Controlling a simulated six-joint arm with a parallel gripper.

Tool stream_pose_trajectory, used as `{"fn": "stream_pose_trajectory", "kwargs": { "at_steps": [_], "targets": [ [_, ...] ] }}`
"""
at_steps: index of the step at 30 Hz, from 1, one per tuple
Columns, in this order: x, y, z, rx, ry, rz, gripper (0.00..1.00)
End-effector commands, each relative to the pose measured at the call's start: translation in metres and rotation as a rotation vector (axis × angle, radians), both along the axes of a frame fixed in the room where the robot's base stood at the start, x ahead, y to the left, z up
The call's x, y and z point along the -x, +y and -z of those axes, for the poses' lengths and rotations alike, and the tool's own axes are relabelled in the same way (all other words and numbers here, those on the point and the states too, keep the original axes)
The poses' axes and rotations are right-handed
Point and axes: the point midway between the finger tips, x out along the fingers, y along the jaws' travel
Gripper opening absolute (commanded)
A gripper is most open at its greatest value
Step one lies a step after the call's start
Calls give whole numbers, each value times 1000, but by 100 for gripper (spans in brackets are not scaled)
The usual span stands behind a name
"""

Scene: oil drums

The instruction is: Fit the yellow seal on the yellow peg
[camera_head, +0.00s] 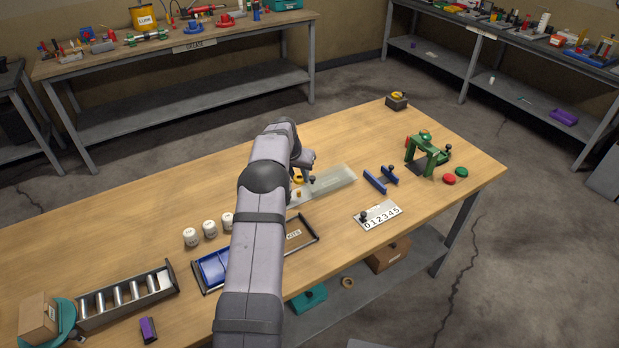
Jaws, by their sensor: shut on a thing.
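My gripper (304,178) is partly hidden behind my own arm, low over the left part of a pale translucent plate. A small yellow ring-like piece, apparently the yellow seal (298,180), shows at the gripper's fingers, which look shut on it. Just below it in the picture is a small yellow-orange upright piece, apparently the yellow peg (298,194), by the plate (332,180). The seal appears apart from the peg, but the exact gap is too small to tell.
A dark block with a yellow piece on top (396,101) stands at the far corner. A green press (428,156), blue bracket (381,180) and numbered plate (379,214) lie to the right. White caps (191,237) and a tray (300,236) are nearer.

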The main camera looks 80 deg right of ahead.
Motion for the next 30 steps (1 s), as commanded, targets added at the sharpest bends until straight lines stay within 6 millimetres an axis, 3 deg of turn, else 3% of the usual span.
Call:
{"fn": "stream_pose_trajectory", "kwargs": {
  "at_steps": [14,30],
  "targets": [
    [-6,-2,6,-1,0,-30,10],
    [-5,-2,38,0,0,-29,10]
  ]
}}
